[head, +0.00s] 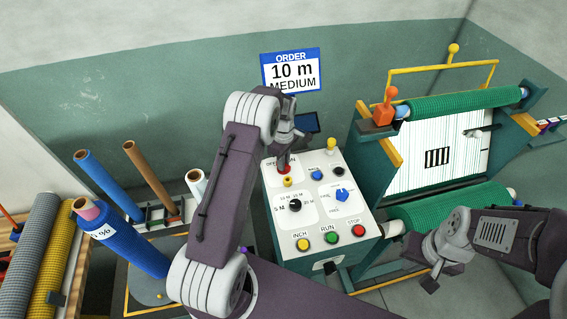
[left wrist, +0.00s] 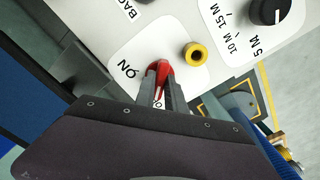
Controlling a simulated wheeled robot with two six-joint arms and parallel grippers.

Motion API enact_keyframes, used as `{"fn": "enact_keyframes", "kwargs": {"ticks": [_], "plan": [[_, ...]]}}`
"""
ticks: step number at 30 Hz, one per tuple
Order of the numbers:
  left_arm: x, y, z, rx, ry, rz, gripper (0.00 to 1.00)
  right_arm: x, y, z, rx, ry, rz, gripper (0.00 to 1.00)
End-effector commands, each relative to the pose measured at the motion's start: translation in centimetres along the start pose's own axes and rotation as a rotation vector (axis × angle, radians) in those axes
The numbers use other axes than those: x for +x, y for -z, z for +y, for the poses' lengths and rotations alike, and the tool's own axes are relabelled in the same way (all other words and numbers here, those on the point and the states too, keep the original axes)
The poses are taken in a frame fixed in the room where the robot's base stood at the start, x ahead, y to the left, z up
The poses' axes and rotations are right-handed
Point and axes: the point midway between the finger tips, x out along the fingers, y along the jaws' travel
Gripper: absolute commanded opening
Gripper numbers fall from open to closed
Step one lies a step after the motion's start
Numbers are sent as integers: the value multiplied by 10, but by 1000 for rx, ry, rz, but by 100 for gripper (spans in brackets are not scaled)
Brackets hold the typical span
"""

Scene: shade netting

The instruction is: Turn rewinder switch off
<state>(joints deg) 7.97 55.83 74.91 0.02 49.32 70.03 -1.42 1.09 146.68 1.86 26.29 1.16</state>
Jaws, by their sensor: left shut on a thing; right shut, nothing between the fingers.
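The control box (head: 264,208) of the rewinder has a sloped white panel with knobs and buttons. The red rewinder switch (head: 284,169) is at the panel's upper left, mostly covered by my left gripper (head: 284,160). In the left wrist view the red switch handle (left wrist: 161,70) sits between the fingertips of my left gripper (left wrist: 160,85), which is shut on it. An "ON" label shows left of the handle; another label is partly hidden by the fingers. My right gripper (head: 431,283) is shut and empty, low at the right, away from the panel.
A yellow-ringed button (left wrist: 195,54) is close beside the switch. A black dial (head: 295,205), a blue knob (head: 342,195), and yellow, green and red (head: 358,231) buttons share the panel. The rewinder with green netting (head: 465,101) stands right; rolls (head: 124,240) stand left.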

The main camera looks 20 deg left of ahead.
Motion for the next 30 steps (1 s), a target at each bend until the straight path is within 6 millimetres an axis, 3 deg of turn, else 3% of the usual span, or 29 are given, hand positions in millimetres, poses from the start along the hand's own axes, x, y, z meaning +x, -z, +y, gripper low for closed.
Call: {"fn": "enact_keyframes", "kwargs": {"ticks": [23, 24, 25, 30], "plan": [[-2, 1, 2, -88, -6, 3, 0, 2, 0, 0, 0, 0, 0, 0], [-2, 1, 2, -88, -6, 3, 26, 2, 0, 0, 0, 0, 0, 0], [-2, 1, 2, -87, -6, 3, 34, 2, 0, 0, 0, 0, 0, 0], [-1, 1, 1, -86, -3, 2, 36, 2, 0, 0, 0, 0, 0, 0]]}}
